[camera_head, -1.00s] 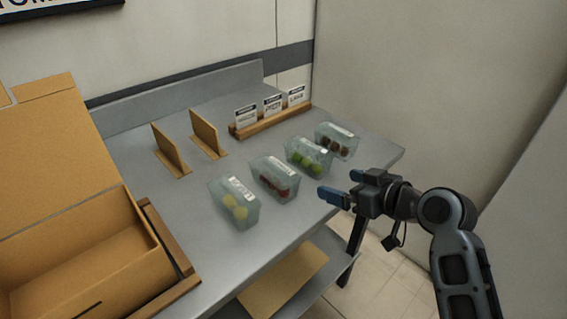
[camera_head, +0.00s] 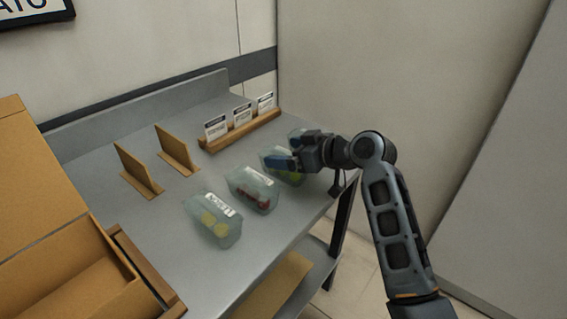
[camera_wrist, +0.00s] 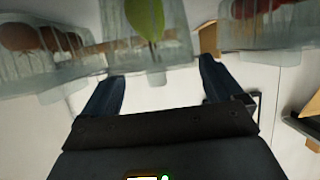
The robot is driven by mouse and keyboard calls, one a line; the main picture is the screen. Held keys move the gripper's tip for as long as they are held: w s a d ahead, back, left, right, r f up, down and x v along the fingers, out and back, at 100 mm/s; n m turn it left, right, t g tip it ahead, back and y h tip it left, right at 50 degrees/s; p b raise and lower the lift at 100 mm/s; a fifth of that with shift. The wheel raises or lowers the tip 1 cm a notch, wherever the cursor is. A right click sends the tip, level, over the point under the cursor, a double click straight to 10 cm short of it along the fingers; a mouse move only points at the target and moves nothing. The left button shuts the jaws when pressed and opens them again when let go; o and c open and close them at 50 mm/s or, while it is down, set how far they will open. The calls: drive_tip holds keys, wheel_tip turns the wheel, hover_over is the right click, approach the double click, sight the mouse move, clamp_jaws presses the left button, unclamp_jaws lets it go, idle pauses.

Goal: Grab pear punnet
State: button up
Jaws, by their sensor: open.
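The punnet with green fruit (camera_head: 291,178), which looks like the pear one, is a clear box in the row on the grey table. My gripper (camera_head: 277,162) is at this punnet and hides part of it. In the wrist view the green punnet (camera_wrist: 148,28) shows at the top middle, ahead of my gripper (camera_wrist: 162,75). The two blue fingers are spread apart with nothing held between them. I cannot tell whether they touch the punnet.
A punnet with red fruit (camera_head: 252,190) and one with yellow fruit (camera_head: 213,221) stand to the left. A punnet with brown fruit (camera_head: 296,136) is partly hidden behind my gripper.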

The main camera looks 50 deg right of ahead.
drive_tip(key=shift+x, duration=1.1)
drive_tip(key=c, duration=1)
drive_tip(key=shift+c, duration=0.3)
drive_tip(key=shift+r, duration=0.15)
